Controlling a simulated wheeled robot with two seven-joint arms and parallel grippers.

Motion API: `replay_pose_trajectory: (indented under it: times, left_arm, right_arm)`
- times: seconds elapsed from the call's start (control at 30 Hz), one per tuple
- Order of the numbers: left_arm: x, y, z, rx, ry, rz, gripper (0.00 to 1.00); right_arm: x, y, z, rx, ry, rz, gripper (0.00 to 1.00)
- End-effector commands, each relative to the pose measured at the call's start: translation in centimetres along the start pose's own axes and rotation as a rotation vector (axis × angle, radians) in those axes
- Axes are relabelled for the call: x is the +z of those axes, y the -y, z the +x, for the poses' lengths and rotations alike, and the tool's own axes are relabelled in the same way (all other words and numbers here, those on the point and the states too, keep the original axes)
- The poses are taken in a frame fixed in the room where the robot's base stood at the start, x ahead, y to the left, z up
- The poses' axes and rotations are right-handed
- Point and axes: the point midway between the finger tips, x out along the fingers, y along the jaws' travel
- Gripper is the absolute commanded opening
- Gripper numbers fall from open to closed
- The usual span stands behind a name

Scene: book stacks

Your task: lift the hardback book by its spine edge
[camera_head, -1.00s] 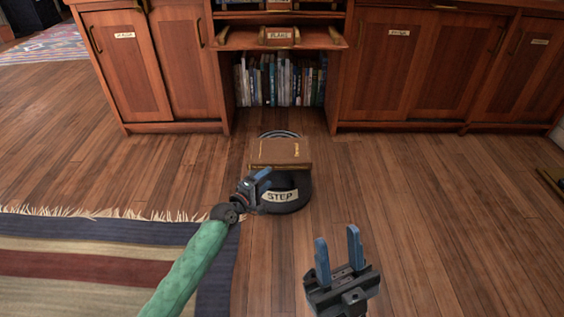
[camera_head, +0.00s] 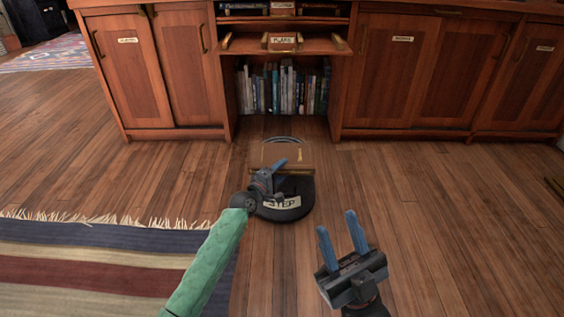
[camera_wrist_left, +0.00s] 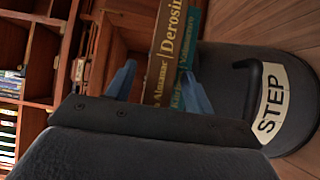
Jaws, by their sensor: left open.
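A brown hardback book (camera_head: 292,152) lies flat on a round black step stool (camera_head: 300,190) labelled STEP. In the left wrist view its brown spine (camera_wrist_left: 165,62) with gold lettering shows beside a teal spine (camera_wrist_left: 184,78), so a second book lies against it. My left gripper (camera_head: 270,174) is at the near, spine side of the book and hides part of it. In the wrist view its blue fingers (camera_wrist_left: 155,86) are apart, with the brown spine between them; whether they touch it I cannot tell. My right gripper (camera_head: 338,225) is open and empty over the floor.
A wooden cabinet with closed doors (camera_head: 390,75) stands behind, with a shelf of upright books (camera_head: 283,88) in its middle recess. A striped rug (camera_head: 90,262) lies at the lower left. The wooden floor to the right is mostly clear.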

Motion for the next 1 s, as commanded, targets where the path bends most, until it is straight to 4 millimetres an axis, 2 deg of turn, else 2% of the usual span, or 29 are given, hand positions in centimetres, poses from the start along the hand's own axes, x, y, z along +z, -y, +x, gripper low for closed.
replay_pose_trajectory:
  times: [0.23, 0.27, 0.5, 1.0]
  left_arm:
    - [-0.01, -0.01, 0.11, -0.001, 0.000, 0.000, 0.53]
    - [-0.01, -0.01, 0.11, -0.001, 0.000, 0.000, 0.49]
    - [0.00, 0.01, 0.10, -0.001, 0.000, 0.000, 0.02]
    - [-0.02, -0.57, 0.12, 0.001, 0.000, 0.001, 0.00]
  right_arm:
    - [0.08, -0.05, 0.05, -0.002, 0.003, 0.000, 0.36]
    - [0.09, -0.05, 0.05, -0.002, 0.003, 0.000, 0.36]
    - [0.09, -0.07, 0.05, -0.002, 0.003, -0.001, 0.36]
    - [-0.24, -0.06, 0.35, -0.003, -0.005, -0.003, 0.36]
